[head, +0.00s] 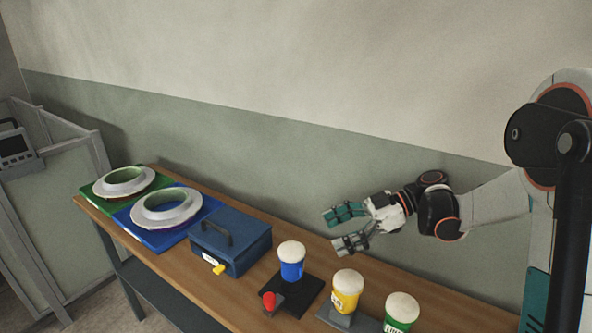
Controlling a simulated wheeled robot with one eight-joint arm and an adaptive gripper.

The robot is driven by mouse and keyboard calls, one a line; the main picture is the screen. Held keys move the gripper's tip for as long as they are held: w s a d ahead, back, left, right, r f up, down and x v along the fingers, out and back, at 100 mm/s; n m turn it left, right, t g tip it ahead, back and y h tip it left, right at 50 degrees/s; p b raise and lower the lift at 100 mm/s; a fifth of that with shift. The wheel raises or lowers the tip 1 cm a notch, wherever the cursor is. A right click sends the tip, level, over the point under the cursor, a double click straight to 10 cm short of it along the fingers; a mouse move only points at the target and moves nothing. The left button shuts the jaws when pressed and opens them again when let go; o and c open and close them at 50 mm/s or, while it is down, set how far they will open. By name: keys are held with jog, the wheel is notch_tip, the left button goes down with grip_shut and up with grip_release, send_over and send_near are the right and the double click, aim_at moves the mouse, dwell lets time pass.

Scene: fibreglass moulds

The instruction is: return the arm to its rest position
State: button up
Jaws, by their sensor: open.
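My gripper (349,228) is in the head view, right of the middle, at the end of my white and black arm. Its two fingers, one with a teal pad and one grey, are spread apart with nothing between them. It hangs above the back part of the wooden bench (232,295), above and to the right of the blue cup (291,268). My arm reaches in from the right edge, bent at the wrist. The gripper appears apart from everything on the bench.
On the bench are a blue box (232,241), a yellow cup (346,296), a green cup (400,316), a red knob (269,300), and white ring moulds on a green board (92,188) and a blue board (148,238). The wall (300,140) stands behind.

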jog(key=s+a+r+m+t+h, duration=0.2)
jog(key=s+a+r+m+h, duration=0.15)
jog(key=s+m+h, duration=0.4)
jog(key=s+d+f+m+t+h, duration=0.1)
jog(key=s+d+m+t+h, duration=0.1)
jog(key=s, duration=0.5)
jog(key=s+d+f+m+t+h, duration=0.1)
jog(key=s+d+m+t+h, duration=0.2)
jog(key=s+d+m, duration=0.3)
jog(key=d+m+h, duration=0.1)
jog(key=m, duration=0.1)
jog(key=shift+s+m+t, duration=0.3)
jog(key=shift+s+m, duration=0.05)
jog(key=shift+f, duration=0.15)
dwell(0.8)
